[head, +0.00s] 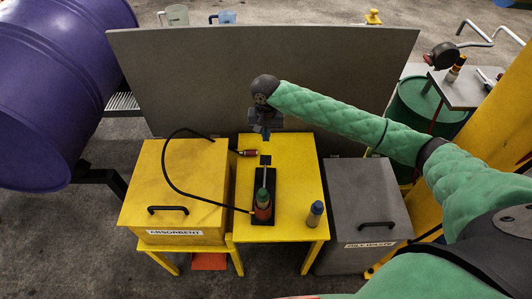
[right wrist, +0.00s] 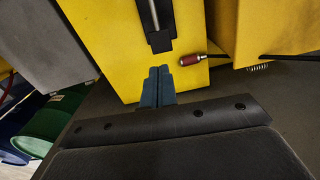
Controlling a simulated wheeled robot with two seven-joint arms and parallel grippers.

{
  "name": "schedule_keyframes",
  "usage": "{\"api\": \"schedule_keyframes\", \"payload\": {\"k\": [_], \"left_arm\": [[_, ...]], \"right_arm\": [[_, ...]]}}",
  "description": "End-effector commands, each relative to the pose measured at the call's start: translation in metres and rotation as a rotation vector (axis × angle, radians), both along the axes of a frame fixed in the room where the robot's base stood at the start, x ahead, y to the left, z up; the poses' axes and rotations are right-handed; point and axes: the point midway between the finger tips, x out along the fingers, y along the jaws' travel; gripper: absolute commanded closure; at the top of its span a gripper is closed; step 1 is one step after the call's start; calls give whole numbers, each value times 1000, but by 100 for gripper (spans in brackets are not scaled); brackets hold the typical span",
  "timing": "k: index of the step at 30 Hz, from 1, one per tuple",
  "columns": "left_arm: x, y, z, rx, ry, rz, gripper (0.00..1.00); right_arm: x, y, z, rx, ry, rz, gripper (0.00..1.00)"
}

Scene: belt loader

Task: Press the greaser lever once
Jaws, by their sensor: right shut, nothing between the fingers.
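The greaser (head: 263,206) stands on a black base on the yellow table, with a green and red body. Its lever (head: 265,177) is a thin metal bar running toward the far edge of the table and ending in a black end piece. My right gripper (head: 265,133) is over the far edge of the table, just beyond that end. In the right wrist view, its blue fingers (right wrist: 157,86) are together and empty, and the lever's black end (right wrist: 160,41) is ahead of them with a small gap in the picture. My left gripper is not in view.
A black hose (head: 172,176) loops left over the yellow absorbent bin (head: 160,183) to a red coupling (head: 248,153). A bottle (head: 315,213) stands at the table's right front. A grey bin (head: 365,195) is right of the table. A grey panel (head: 220,75) rises behind.

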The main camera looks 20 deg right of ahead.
Motion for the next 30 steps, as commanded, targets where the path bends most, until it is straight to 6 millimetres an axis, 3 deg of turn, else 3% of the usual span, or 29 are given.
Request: {"api": "schedule_keyframes", "payload": {"k": [15, 21, 30], "left_arm": [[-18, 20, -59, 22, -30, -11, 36], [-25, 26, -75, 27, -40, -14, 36], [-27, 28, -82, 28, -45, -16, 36]], "right_arm": [[0, 0, -83, -1, 1, -1, 100], [0, 0, -102, 0, 1, -1, 100], [0, 0, -110, 0, -1, 0, 100]]}}
